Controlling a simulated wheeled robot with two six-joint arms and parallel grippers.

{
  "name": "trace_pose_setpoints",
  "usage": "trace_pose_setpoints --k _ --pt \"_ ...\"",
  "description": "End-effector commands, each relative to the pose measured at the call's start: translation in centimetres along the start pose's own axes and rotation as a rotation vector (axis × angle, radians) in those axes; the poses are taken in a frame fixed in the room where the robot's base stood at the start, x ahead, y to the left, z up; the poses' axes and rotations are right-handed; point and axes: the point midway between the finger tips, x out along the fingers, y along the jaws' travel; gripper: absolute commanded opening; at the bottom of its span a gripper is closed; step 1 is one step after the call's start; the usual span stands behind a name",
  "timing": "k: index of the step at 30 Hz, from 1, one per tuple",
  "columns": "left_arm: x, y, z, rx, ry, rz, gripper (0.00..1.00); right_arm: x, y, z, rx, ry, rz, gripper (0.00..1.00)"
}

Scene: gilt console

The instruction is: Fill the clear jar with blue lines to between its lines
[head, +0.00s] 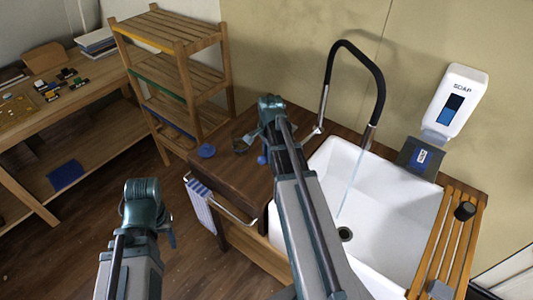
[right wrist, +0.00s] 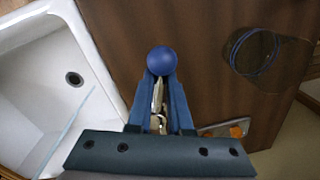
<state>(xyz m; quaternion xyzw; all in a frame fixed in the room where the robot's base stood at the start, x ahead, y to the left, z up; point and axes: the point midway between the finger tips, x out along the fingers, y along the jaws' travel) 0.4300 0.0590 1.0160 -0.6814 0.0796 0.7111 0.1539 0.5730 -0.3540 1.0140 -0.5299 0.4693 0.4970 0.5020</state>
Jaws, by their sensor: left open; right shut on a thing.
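The clear jar with blue lines (head: 241,146) stands on the brown counter left of the sink. In the right wrist view the jar (right wrist: 262,55) is seen from above, to the right of my fingers and apart from them; its fill level cannot be told. My right gripper (right wrist: 160,100) is shut on the metal tap lever, whose blue ball knob (right wrist: 161,60) shows past the fingertips. The knob also shows in the head view (head: 262,160). A thin water stream (head: 352,185) runs from the black tap (head: 374,80) into the sink. My left gripper (head: 145,205) is open and empty, away from the counter.
The white sink (head: 390,210) has a drain and a slatted wooden rack (head: 455,240) at right. A soap dispenser (head: 455,100) hangs on the wall. A striped towel (head: 201,205) hangs at the counter front. Wooden shelves (head: 175,80) stand behind.

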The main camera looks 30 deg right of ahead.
Motion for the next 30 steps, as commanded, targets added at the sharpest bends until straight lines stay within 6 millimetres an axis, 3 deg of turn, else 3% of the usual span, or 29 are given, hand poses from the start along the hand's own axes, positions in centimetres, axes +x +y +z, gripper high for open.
trace_pose_setpoints --k 9,10,15,30 --pt "0.06 0.01 0.00 0.000 0.000 0.000 0.50 0.04 0.26 0.55 -0.021 -0.013 0.003 0.00" --pt "0.06 0.00 0.00 0.000 0.000 0.000 0.50 0.04 0.26 0.55 -0.021 -0.013 0.003 0.20" --pt "0.05 0.00 0.00 0.000 0.000 0.000 0.50 0.04 0.23 0.49 -0.020 -0.011 0.002 0.48" --pt "-0.78 -0.07 0.04 0.000 0.000 0.000 0.50 -0.79 0.16 0.18 -0.017 -0.006 0.001 0.48"
